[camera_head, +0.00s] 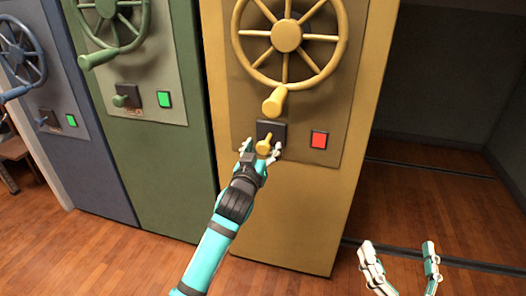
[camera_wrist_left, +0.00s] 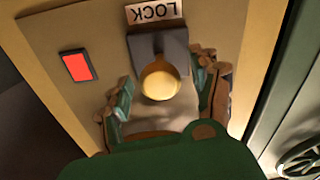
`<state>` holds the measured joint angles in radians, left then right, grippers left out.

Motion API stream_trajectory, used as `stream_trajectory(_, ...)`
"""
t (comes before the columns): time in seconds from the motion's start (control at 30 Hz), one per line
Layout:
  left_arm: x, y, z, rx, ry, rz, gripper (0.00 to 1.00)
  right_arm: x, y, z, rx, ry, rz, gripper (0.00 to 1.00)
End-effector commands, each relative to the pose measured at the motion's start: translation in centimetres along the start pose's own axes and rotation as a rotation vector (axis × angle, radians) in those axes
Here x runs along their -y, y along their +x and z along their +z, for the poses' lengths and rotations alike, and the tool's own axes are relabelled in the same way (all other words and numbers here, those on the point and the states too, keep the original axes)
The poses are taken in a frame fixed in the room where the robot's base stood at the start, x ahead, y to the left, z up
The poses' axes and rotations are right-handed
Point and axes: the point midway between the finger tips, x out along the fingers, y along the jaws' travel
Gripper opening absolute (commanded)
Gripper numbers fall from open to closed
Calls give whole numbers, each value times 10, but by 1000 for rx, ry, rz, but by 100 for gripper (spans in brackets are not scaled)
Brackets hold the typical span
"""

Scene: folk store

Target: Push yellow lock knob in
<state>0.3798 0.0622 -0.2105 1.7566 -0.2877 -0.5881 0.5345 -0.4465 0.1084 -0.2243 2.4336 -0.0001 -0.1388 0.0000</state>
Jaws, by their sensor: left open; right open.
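The yellow lock knob (camera_head: 264,145) sticks out from a dark square plate (camera_head: 271,131) on the yellow cabinet, below its handwheel. In the left wrist view the round knob (camera_wrist_left: 160,80) sits in front of the dark plate under a LOCK label (camera_wrist_left: 154,11). My left gripper (camera_head: 262,152) is open, with one finger on each side of the knob; whether either finger touches it I cannot tell. My right gripper (camera_head: 402,258) is open and empty at the lower right, away from the cabinet front.
A red square light (camera_head: 319,140) is right of the knob; it also shows in the left wrist view (camera_wrist_left: 75,67). The yellow handwheel (camera_head: 287,36) and its handle (camera_head: 275,101) are above. Green (camera_head: 140,150) and blue (camera_head: 75,130) cabinets with green lights stand left. Dark open space lies right.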

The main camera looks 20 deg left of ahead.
Motion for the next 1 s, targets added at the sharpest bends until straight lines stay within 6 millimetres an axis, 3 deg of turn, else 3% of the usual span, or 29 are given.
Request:
stream_trajectory(0.27,0,1,0,0,0,0,60,0,0,-1,-4,0,0,90)
stream_trajectory(0.73,0,0,0,0,0,0,0,0,0,-1,-3,0,0,90)
stream_trajectory(1.0,0,3,-1,1,-1,0,0,0,0,1,14,0,1,90)
